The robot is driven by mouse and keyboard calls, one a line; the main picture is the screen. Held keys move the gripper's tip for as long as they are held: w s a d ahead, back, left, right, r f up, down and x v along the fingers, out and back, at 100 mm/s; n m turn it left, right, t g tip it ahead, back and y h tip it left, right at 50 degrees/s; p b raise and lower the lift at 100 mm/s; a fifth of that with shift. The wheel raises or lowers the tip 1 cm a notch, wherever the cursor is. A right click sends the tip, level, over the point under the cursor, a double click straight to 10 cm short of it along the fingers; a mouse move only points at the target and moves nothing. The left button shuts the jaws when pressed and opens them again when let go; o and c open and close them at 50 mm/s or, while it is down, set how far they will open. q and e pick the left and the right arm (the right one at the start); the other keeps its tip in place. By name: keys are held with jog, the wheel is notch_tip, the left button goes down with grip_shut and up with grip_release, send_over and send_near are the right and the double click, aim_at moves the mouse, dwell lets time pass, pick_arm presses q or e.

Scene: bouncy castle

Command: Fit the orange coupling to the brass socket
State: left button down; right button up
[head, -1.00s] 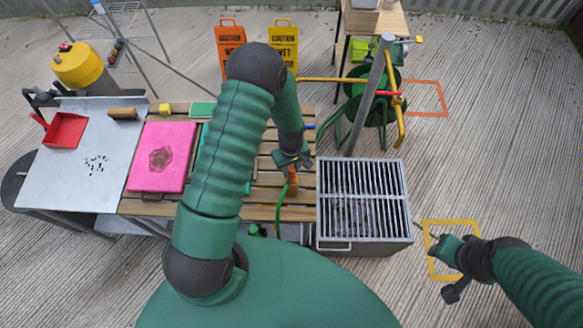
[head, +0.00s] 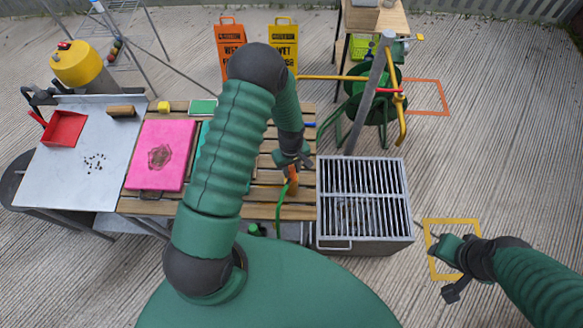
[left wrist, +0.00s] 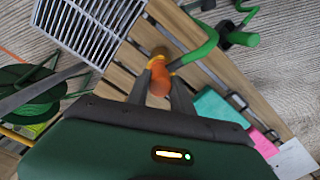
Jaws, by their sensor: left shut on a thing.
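My left gripper (head: 291,162) is shut on the orange coupling (head: 292,176), over the slatted wooden table just left of the grill. In the left wrist view the orange coupling (left wrist: 159,76) sits between the two dark fingers, with a green hose (left wrist: 203,48) leading off from it. The hose (head: 279,208) hangs down over the table's near edge in the head view.
The grill (head: 363,205) stands close right of my left gripper, with a grey post (head: 372,90) and a green hose reel (head: 372,105) behind it. A pink board (head: 161,155) and a grey-topped table (head: 80,180) lie left. Caution signs (head: 283,50) stand behind. Ground at the right is mostly clear.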

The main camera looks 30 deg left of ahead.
pick_arm(q)
jog(key=c, duration=1)
grip_release()
jog(key=shift+c, duration=0.2)
notch_tip(320, 180, up, 17)
jog(key=b, duration=0.3)
jog(key=s+d+f+m+t+b, duration=0.2)
jog(key=s+d+f+m+b, duration=0.4)
jog(key=s+m+b, duration=0.3)
jog(key=shift+d+f+m+t+b, duration=0.35)
jog(key=shift+d+m, duration=0.2)
jog(key=shift+m, duration=0.65)
